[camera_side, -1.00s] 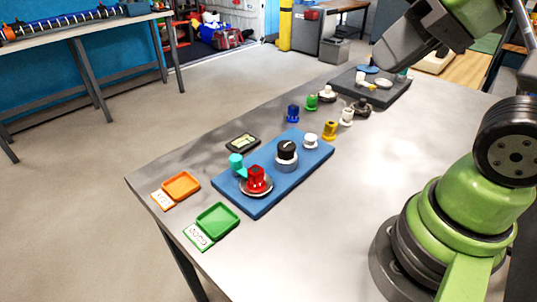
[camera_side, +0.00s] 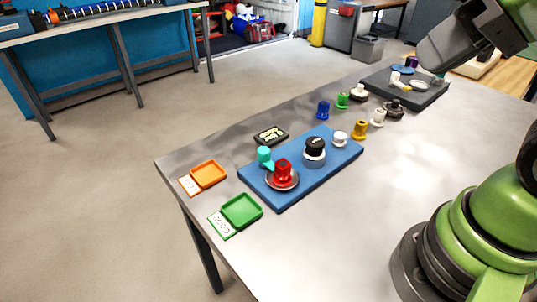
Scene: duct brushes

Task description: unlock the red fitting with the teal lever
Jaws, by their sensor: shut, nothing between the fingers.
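The red fitting (camera_side: 283,171) stands upright in a round grey seat on the blue board (camera_side: 285,200). The teal lever (camera_side: 265,157) stands close to its left, with a raised round knob and a low arm reaching toward the fitting's base. From here I cannot tell whether the arm engages the fitting. My gripper (camera_side: 430,58) is at the upper right, far from both, above the dark tray at the bench's far end. Its grey body shows, but its fingertips are not clear. It is shut and holds nothing.
A black-topped knob (camera_side: 315,148) and a white fitting (camera_side: 340,138) share the board. Blue (camera_side: 323,109), green (camera_side: 343,98) and yellow (camera_side: 360,129) fittings stand behind. Orange (camera_side: 208,173) and green (camera_side: 241,210) trays lie left. The dark tray (camera_side: 432,100) holds small parts.

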